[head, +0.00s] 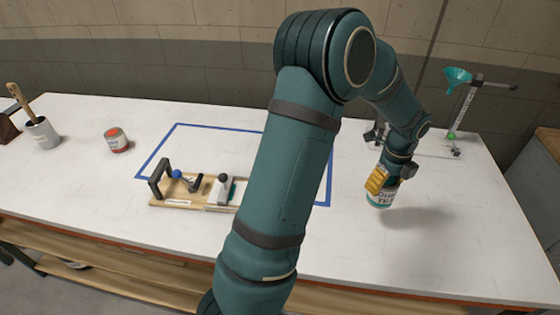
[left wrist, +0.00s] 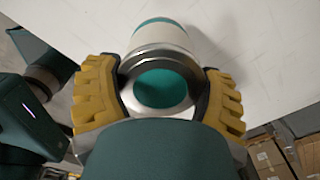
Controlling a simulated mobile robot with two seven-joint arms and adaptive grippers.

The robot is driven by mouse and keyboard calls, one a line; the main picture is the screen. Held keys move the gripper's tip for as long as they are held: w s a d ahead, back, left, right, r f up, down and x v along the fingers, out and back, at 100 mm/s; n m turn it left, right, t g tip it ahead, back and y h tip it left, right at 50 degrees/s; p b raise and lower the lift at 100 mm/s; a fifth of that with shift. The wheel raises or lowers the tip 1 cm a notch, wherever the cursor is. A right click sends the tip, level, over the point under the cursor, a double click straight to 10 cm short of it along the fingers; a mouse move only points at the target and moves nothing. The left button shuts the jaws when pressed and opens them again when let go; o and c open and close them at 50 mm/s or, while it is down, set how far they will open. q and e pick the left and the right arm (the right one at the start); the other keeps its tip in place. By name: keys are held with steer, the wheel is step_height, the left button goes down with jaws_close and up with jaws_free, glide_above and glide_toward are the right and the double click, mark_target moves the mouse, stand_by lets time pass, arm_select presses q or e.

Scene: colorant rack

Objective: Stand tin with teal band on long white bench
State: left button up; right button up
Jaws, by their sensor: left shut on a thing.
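The tin with the teal band (head: 382,199) is white with dark lettering and teal at its base. It stands roughly upright at the right part of the long white bench (head: 330,245). My left gripper (head: 379,181), with yellow finger pads, is shut around its upper part. In the left wrist view the tin (left wrist: 160,40), with its metal rim and teal lid centre, sits between both pads. A shadow lies beside it; I cannot tell whether its base touches the bench. My right gripper is not in view.
A blue-taped outline (head: 160,147) surrounds part of a wooden fixture (head: 180,204). A stand with a teal funnel (head: 457,77) is behind right. The bench's right end is clear.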

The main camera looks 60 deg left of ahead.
arm_select(q)
step_height(320, 180, down, 10)
steer(key=shift+b, duration=0.6)
steer(key=shift+f, duration=0.15)
steer(key=o, duration=1.2)
